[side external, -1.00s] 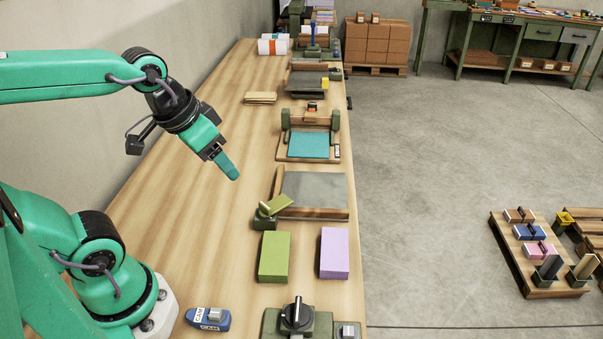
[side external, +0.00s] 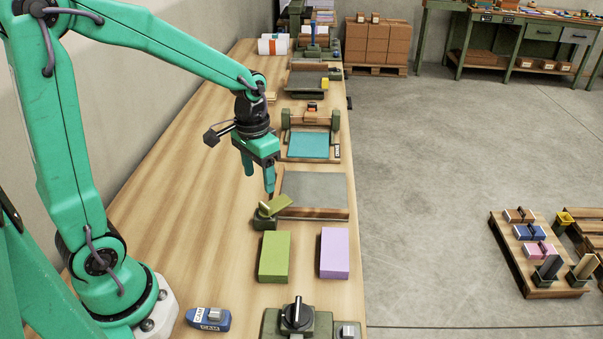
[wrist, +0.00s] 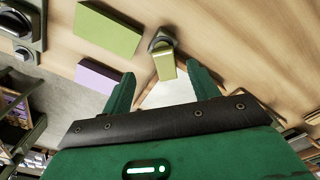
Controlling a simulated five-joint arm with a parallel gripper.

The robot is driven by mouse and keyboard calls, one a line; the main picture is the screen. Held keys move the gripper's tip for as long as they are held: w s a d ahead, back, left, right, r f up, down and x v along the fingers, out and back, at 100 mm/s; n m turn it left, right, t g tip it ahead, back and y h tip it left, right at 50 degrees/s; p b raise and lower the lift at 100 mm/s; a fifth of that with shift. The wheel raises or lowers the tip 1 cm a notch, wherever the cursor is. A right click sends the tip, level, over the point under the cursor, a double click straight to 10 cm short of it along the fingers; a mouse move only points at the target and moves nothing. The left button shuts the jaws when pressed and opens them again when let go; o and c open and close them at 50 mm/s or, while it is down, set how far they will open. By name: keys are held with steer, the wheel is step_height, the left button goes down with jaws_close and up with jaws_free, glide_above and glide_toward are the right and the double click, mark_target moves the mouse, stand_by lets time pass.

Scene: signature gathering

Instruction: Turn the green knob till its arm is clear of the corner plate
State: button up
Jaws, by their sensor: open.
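The green knob (side external: 264,222) stands on the bench on a dark green base. Its olive-green arm (side external: 277,206) points up and right, over the near left corner of the grey plate (side external: 315,188) in its wooden frame. In the wrist view, the knob (wrist: 161,43) is just beyond my fingers and its arm (wrist: 166,68) extends toward the gap between them. My gripper (side external: 260,183) points down, open and empty, close above the knob's arm. In the wrist view, my gripper (wrist: 160,73) has one finger each side of the arm; contact cannot be told.
A green block (side external: 274,257) and a lilac block (side external: 335,254) lie on the near side of the knob. A black dial unit (side external: 297,315) and a blue labelled tool (side external: 208,320) are nearer. A turquoise-sheeted press (side external: 308,145) stands beyond the plate. The bench left of the knob is clear.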

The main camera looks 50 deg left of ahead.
mark_target(263, 206)
steer(key=shift+w+a+f, duration=0.15)
steer(key=shift+w+f, duration=0.15)
steer(key=shift+f, duration=0.3)
steer(key=shift+f, duration=3.9)
jaws_close()
